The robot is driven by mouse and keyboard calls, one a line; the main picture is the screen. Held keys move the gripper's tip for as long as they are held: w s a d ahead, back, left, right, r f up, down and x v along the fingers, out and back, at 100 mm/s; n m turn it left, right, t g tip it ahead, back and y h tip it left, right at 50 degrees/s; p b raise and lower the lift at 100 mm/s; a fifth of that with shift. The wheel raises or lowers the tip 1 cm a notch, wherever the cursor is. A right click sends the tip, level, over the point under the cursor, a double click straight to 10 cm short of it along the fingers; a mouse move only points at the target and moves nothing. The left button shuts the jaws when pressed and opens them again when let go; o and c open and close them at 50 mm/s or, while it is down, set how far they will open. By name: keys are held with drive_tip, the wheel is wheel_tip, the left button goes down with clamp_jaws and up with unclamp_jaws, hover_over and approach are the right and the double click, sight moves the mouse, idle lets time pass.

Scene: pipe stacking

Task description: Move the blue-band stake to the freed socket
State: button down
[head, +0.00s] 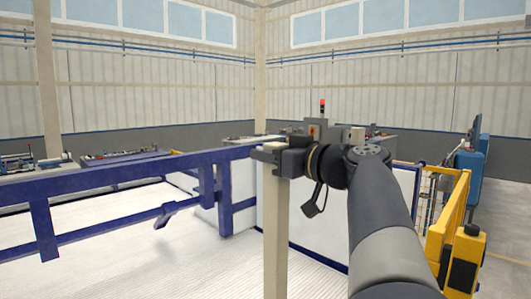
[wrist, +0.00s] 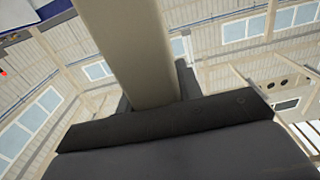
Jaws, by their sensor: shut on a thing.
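A long beige stake (head: 275,235) hangs upright in my gripper (head: 270,154) at the centre of the head view. Its lower part runs off the bottom edge. The stake also fills the upper middle of the wrist view (wrist: 130,50), between the dark jaws (wrist: 155,95). My gripper is shut on it near its top end. No blue band shows on the visible part of the stake. I cannot make out any socket in either view, and the stake's lower end is hidden.
A dark blue rail frame (head: 120,177) crosses the left side and reaches behind my gripper. White ribbed flooring (head: 130,245) lies beyond and below it. A yellow guard (head: 456,215) stands at the right, near a blue machine (head: 470,160). Grey machinery (head: 370,143) stands farther back.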

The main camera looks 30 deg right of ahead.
drive_tip(key=b, duration=0.6)
hover_over(270, 237)
drive_tip(key=w+d, duration=0.1)
drive_tip(key=w, duration=0.1)
wheel_tip(270, 237, down, 10)
drive_tip(key=shift+w+d+f, duration=0.1)
drive_tip(key=shift+w, duration=0.05)
wheel_tip(270, 237, down, 3)
drive_tip(key=b, duration=0.4)
drive_tip(key=shift+f+b, duration=0.25)
drive_tip(key=shift+b, duration=1.2)
drive_tip(key=shift+f+b, duration=0.25)
drive_tip(key=shift+b, duration=0.05)
drive_tip(key=shift+f+b, duration=0.35)
drive_tip(key=shift+b, duration=0.1)
drive_tip(key=shift+f+b, duration=0.6)
drive_tip(key=shift+b, duration=0.2)
drive_tip(key=shift+f+b, duration=1.1)
drive_tip(key=shift+b, duration=0.2)
drive_tip(key=shift+f, duration=0.2)
